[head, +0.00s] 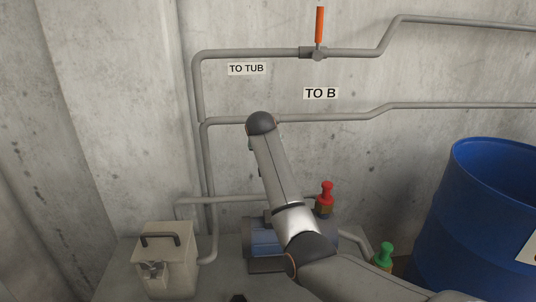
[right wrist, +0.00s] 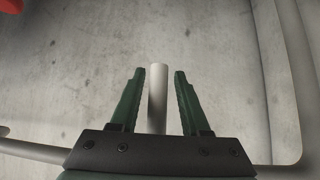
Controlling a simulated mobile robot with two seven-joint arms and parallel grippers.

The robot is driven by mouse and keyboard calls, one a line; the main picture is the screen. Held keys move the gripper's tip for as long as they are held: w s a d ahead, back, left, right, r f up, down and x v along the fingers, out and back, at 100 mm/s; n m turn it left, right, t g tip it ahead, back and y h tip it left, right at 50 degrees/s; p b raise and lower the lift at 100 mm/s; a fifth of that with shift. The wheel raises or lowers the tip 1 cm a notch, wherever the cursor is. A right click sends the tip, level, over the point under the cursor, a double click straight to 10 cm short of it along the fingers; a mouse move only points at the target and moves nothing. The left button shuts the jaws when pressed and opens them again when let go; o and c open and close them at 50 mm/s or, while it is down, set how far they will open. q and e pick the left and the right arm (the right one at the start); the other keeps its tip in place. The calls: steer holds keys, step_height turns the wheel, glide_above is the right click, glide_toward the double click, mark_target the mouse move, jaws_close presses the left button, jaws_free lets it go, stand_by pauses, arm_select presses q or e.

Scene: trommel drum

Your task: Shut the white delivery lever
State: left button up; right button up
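The white lever (right wrist: 158,92) shows in the right wrist view as a pale upright bar between the two green fingers of my right gripper (right wrist: 159,72). The fingers are open, one on each side of the lever, with a visible gap on both sides. In the head view my right arm comes in from the lower right and reaches up to the pipes. It hides the white lever and the right gripper there. My left gripper is not in view.
An orange lever (head: 320,24) stands upright on the upper pipe (head: 250,54), near the "TO TUB" label (head: 247,69). The lower pipe (head: 340,116) runs below the "TO B" label (head: 321,93). A blue drum (head: 480,215), red knob (head: 326,192), green knob (head: 385,253) and beige box (head: 165,270) stand below.

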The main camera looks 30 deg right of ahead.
steer(key=shift+o, duration=0.3)
steer(key=shift+s, duration=0.1)
steer(key=b+v, duration=0.1)
steer(key=v, duration=1.1)
steer(key=shift+a+b, duration=0.15)
steer(key=shift+b, duration=0.2)
steer(key=shift+s, duration=0.1)
